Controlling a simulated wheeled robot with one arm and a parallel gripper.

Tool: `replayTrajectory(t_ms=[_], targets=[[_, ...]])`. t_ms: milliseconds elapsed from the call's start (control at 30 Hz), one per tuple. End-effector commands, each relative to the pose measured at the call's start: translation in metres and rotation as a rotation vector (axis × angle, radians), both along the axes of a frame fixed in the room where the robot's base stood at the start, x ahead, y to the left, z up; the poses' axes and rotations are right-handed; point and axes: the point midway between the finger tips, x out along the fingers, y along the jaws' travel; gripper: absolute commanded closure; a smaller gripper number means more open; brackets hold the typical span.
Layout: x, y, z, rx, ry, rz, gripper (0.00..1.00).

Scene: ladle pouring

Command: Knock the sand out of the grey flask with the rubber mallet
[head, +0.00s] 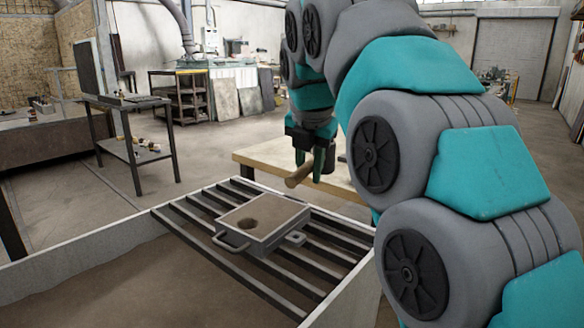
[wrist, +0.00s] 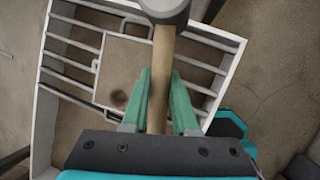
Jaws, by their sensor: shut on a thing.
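The grey flask (head: 262,236) sits on the bars of the grating, its square top filled with brown sand that has a dark hollow. A handle loop shows on its near side. In the wrist view the flask (wrist: 128,62) lies below and left of the mallet. My gripper (head: 317,165) is shut on the wooden handle of the rubber mallet (head: 299,175), above and to the right of the flask, apart from it. In the wrist view my gripper (wrist: 160,80) has green fingers on both sides of the handle, and the mallet's grey head (wrist: 164,9) is partly cut off at the top.
The grating (head: 190,232) spans part of a pale-walled bin (head: 85,250) with brown sand at its bottom. A wooden-topped table (head: 258,160) stands behind the bin. A dark metal stand (head: 130,140) is at the back left. Air above the flask is clear.

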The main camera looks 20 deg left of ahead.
Motion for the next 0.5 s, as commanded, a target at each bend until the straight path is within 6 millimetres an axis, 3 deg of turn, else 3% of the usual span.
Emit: replayTrajectory(t_ms=[200,500], targets=[[-0.028,0.029,-0.002,0.004,0.0,0.13,1.0],[-0.031,0.031,-0.019,0.005,0.001,0.14,1.0]])
